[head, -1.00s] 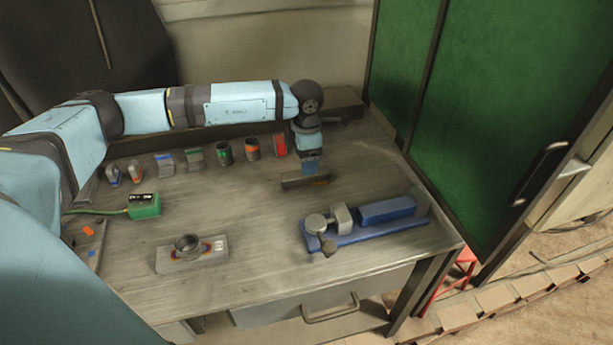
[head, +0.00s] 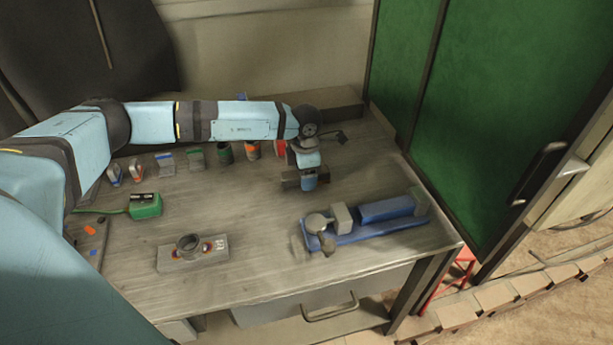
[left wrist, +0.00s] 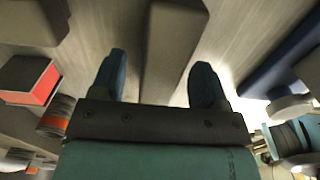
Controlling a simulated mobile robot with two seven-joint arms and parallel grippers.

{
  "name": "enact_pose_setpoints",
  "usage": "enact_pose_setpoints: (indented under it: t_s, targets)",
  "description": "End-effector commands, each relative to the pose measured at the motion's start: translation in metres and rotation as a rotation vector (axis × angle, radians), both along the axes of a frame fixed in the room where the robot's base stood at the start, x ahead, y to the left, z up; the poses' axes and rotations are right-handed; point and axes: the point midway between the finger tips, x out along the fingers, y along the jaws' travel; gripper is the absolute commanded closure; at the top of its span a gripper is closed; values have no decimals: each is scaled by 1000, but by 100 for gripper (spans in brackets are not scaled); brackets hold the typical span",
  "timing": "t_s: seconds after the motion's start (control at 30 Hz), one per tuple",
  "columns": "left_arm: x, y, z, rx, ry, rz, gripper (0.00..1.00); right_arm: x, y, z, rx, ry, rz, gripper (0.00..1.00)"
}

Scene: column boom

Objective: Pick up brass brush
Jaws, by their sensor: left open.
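A long grey-brown bar, which looks like the brass brush (head: 289,184), lies on the workbench at the middle right. My left gripper (head: 309,185) is over it, pointing down, and covers much of it. In the left wrist view the bar (left wrist: 174,45) runs between the two open fingers of my left gripper (left wrist: 158,82). My right gripper is not in view.
A blue vise-like tool (head: 385,212) lies to the right on the workbench (head: 260,260). A block with a metal ring (head: 190,247) is at the front left, a green box (head: 146,205) behind it. Cans and small boxes line the back. A green panel (head: 490,110) stands right.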

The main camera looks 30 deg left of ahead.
Motion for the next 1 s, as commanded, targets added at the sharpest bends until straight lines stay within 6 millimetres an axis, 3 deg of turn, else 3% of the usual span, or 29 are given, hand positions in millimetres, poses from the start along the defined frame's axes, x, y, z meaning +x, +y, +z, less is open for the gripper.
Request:
enact_pose_setpoints:
  t_s: [0.53, 0.57, 0.8, 1.0]
  targets:
    - [0, 0, -4, 0, 0, 0, 32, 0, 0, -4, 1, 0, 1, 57]
    - [0, 0, -4, 0, 0, 0, 34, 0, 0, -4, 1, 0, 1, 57]
    - [0, 0, -4, 0, 0, 0, 89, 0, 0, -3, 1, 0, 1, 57]
    - [0, 0, -4, 0, 0, 0, 90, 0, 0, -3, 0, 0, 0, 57]
